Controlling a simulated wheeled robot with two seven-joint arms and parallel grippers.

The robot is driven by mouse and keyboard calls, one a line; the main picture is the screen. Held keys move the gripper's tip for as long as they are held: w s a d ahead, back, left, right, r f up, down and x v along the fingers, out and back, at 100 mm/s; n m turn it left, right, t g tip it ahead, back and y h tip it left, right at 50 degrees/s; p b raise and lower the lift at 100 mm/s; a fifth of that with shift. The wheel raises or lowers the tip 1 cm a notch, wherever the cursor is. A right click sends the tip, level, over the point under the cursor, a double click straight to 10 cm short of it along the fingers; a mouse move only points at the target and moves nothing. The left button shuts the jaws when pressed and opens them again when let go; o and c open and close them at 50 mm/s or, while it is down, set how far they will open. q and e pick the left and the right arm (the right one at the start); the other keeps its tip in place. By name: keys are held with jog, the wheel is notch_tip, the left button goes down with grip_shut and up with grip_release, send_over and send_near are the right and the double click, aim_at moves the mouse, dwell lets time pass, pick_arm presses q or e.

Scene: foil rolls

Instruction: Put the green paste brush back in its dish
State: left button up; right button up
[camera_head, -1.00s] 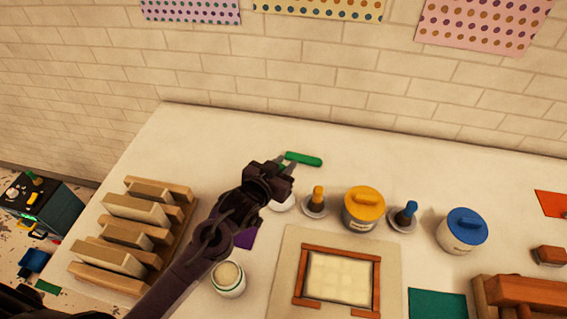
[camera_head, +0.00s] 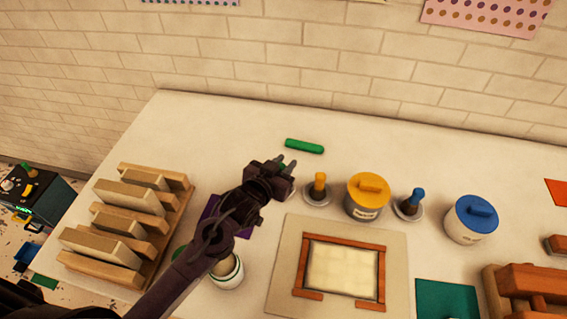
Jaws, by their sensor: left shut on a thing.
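My left gripper (camera_head: 285,167) is shut above the worktop, left of the yellow brush. A small bit of green shows at its fingers, seemingly the green paste brush; most of it is hidden by the gripper. The dish for it is largely hidden behind the gripper, so I cannot tell whether the brush touches it. A green bar (camera_head: 304,146) lies flat on the worktop beyond the fingertips, apart from them. My right gripper is not in view.
The yellow brush (camera_head: 320,185) and blue brush (camera_head: 413,202) stand in dishes beside the yellow jar (camera_head: 367,198) and blue jar (camera_head: 470,222). An open white jar (camera_head: 228,272) is by my left arm. A wooden rack (camera_head: 178,190) stands left; a framed board (camera_head: 340,268) lies in front.

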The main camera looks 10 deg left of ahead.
pick_arm(q)
jog(key=shift+f, duration=0.25)
dwell(0.4)
jog(key=shift+f+b, duration=0.3)
jog(key=shift+f, duration=0.1)
dwell(0.4)
jog(key=o, duration=1.1)
jog(key=shift+c, duration=0.2)
jog(key=o, duration=0.5)
jog(key=shift+r, duration=0.15)
notch_tip(320, 180, up, 9)
jog(key=p, duration=0.9)
